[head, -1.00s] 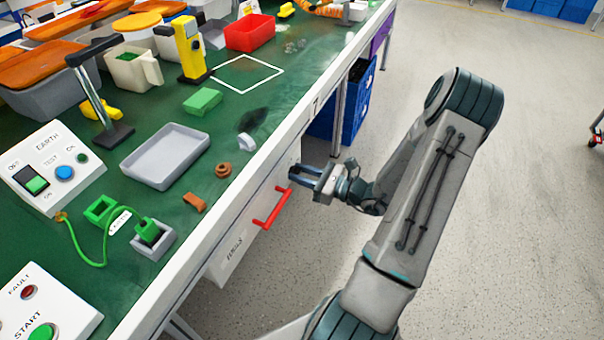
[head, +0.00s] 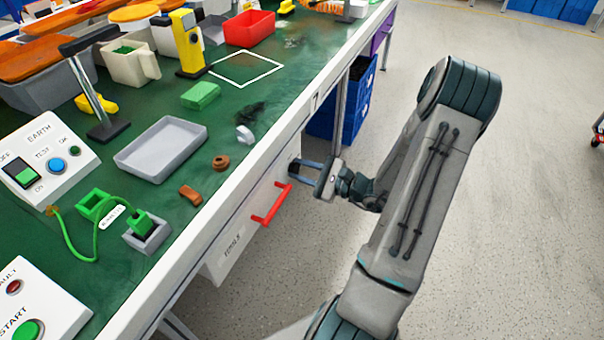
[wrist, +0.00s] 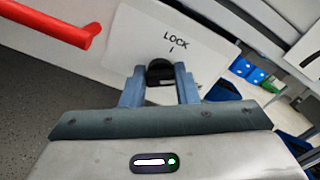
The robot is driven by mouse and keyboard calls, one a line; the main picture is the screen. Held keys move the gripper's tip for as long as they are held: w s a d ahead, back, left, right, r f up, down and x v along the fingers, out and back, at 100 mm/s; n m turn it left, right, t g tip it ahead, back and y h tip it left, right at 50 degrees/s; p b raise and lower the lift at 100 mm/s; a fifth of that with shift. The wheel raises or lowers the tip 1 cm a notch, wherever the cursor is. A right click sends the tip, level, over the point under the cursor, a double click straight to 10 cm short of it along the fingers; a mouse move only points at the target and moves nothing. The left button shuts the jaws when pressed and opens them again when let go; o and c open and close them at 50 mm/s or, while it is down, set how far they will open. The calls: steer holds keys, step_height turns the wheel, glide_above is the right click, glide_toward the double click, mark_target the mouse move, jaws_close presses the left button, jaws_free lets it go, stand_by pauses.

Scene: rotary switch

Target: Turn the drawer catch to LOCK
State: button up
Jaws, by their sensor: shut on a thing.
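The drawer catch (wrist: 160,70) is a small black rotary knob on a white plate marked LOCK, with a short tick under the word. In the wrist view my gripper (wrist: 158,76) has its two blue fingers on either side of the knob, shut on it. Which way the knob points cannot be told. The white drawer (head: 235,235) has a red bar handle (head: 272,205) left of my gripper.
The red handle (wrist: 55,22) is close at upper left in the wrist view. The green-topped bench (head: 222,120) carries a grey tray (head: 150,172), switch boxes and several small parts. Blue crates (head: 357,100) stand under the bench.

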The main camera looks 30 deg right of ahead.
steer(key=n+b, duration=0.7)
steer(key=b, duration=0.1)
steer(key=n+b, duration=0.4)
steer(key=shift+a+f+n, duration=0.1)
steer(key=shift+f+n, duration=0.15)
steer(key=shift+n, duration=0.05)
steer(key=shift+r, duration=0.1)
steer(key=o, duration=1)
steer(key=shift+s, duration=0.1)
